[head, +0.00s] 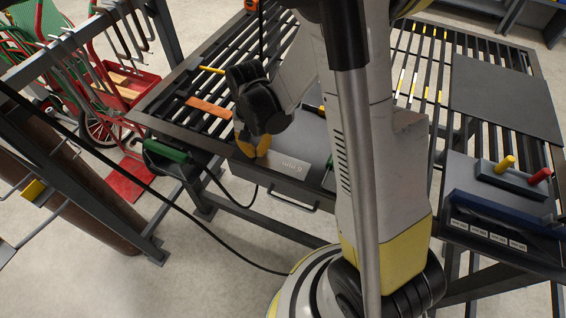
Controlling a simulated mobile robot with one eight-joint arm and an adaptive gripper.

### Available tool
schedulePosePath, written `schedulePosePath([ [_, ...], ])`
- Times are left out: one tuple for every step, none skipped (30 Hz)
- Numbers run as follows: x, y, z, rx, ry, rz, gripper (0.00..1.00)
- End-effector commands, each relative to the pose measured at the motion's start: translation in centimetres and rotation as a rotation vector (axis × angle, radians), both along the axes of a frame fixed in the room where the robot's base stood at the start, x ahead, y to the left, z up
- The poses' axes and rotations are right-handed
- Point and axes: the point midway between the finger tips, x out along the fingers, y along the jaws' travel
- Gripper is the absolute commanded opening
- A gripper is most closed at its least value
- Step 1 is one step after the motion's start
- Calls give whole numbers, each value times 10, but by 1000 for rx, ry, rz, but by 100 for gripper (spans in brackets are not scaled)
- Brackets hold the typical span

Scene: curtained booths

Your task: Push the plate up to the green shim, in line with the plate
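My gripper (255,147) points down, with its yellow fingertips close together and nothing seen between them. It is over the front edge of the slatted table, at a grey surface with a small marking (295,163). I cannot tell whether the tips touch that surface. A flat dark grey plate (505,95) lies on the slats at the right, well away from my gripper. I cannot tell which piece is the task's plate. I cannot pick out a green shim; my arm hides the middle of the table.
A green-handled tool (165,151) with a black cable is at the table's left corner. An orange-brown strip (208,108) lies on the slats. A block with yellow and red knobs (512,178) and a blue tray (500,215) are at right. A rack and red cart (125,90) stand left.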

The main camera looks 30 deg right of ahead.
Motion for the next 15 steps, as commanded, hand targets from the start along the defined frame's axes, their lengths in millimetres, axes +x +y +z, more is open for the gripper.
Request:
schedulePosePath([
  [-1,-1,0,0,0,0,0],
  [-1,-1,0,0,0,0,0],
  [-2,-1,0,0,0,0,0],
  [-2,-1,0,0,0,0,0],
  [-2,-2,0,0,0,-1,0],
  [-3,-2,0,0,0,-1,0],
  [-3,-2,0,0,0,-1,0],
  [-3,-3,0,0,0,-1,0],
  [-4,-3,0,0,0,-1,0],
  [-4,-3,0,0,0,-1,0],
  [-5,-4,0,0,0,-1,0],
  [-5,-4,0,0,0,-1,0],
  [-5,-4,0,0,0,-1,0],
  [-6,-5,0,0,0,-1,0],
  [-6,-5,0,0,0,-1,0],
])
